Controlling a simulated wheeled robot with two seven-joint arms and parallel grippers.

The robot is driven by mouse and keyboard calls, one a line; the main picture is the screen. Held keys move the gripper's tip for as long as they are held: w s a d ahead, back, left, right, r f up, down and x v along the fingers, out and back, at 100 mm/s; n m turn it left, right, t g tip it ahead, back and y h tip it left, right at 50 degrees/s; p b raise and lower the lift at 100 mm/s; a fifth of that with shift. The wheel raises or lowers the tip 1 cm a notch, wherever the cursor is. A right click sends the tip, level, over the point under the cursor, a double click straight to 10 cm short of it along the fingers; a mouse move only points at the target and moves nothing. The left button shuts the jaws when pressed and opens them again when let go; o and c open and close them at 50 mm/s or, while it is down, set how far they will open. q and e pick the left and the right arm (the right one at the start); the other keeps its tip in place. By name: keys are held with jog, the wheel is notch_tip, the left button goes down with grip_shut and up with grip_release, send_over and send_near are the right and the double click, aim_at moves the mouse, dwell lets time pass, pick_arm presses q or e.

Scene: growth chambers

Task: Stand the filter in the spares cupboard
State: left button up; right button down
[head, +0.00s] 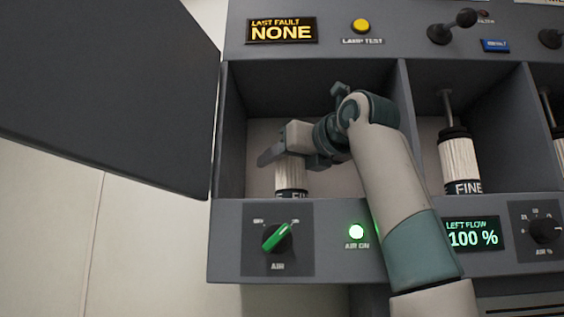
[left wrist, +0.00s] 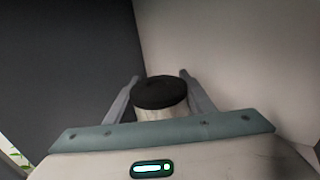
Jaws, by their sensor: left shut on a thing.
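The filter (head: 290,177) is a white pleated cylinder with a dark band, its lettering partly cut off by the front ledge. It looks upright inside the left open bay (head: 234,130) of the grey cabinet. My left gripper (head: 272,155) is shut on its upper part. In the left wrist view the filter's black top (left wrist: 160,92) sits between the two fingers. The filter's base is hidden, so I cannot tell whether it touches the bay floor. No label marks this bay as the spares cupboard. My right gripper is not in view.
A dark door (head: 110,95) stands open at the left. Another filter marked FINE (head: 456,160) stands in the bay to the right, under a rod. Below are a green AIR knob (head: 278,237), a lit AIR ON lamp (head: 356,231) and a LEFT FLOW display (head: 471,234) reading 100 %.

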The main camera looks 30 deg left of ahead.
pick_arm(q)
jog(key=o, duration=1.3)
jog(key=shift+c, duration=0.2)
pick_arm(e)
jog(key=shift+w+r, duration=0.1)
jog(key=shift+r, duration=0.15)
pick_arm(q)
jog(key=shift+r, duration=0.2)
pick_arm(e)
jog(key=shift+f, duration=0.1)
pick_arm(q)
jog(key=shift+s+d, duration=0.2)
jog(key=shift+d, duration=0.05)
jog(key=shift+s+d+f, duration=0.1)
jog(key=shift+s+d, duration=0.15)
jog(key=shift+d, duration=0.25)
jog(key=b+v, duration=0.2)
jog(key=v, duration=0.8)
jog(key=shift+d, duration=0.15)
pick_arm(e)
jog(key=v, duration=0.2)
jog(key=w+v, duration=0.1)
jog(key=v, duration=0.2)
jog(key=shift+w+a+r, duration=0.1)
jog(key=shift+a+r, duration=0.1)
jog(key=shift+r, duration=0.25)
